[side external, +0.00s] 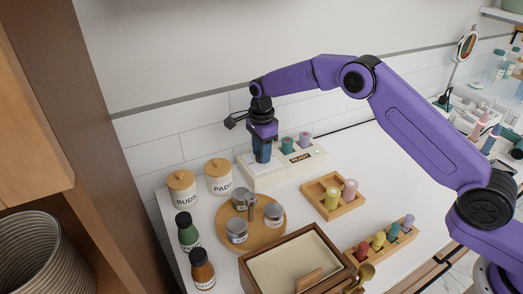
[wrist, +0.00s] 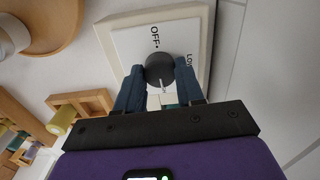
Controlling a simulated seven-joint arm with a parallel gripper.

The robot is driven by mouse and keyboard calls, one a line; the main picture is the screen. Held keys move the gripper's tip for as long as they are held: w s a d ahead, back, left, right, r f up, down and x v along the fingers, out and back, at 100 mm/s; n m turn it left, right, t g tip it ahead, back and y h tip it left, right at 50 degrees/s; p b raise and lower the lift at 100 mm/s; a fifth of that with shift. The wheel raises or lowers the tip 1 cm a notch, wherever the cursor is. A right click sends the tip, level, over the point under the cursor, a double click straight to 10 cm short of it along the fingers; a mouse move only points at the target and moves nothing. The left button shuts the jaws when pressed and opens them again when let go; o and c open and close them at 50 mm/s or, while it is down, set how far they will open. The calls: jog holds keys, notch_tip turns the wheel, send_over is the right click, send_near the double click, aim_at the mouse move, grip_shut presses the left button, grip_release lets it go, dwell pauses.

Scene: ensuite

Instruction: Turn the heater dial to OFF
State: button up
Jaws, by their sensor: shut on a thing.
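The heater (side external: 270,176) is a white box by the wall with a READY label on its front. Its dial (wrist: 160,68) is a dark round knob on a white plate in the wrist view. OFF with a dot is printed above the dial, and LOW is to its right. A pale pointer line shows at the dial's lower edge, away from the OFF dot. My gripper (wrist: 160,85) is shut on the dial, with one blue finger on each side. In the side view my gripper (side external: 263,156) points down at the heater's left end and hides the dial.
Green and purple rollers (side external: 287,145) stand in the heater, right of my gripper. BUDS and PADS jars (side external: 219,186), a round wooden tray (side external: 262,239) with small jars, and a wooden tray (side external: 318,190) with yellow and pink rollers stand close by.

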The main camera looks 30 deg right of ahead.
jog(key=n, duration=2.2)
jog(key=shift+n, duration=0.3)
jog(key=n, duration=0.9)
jog(key=shift+n, duration=1.8)
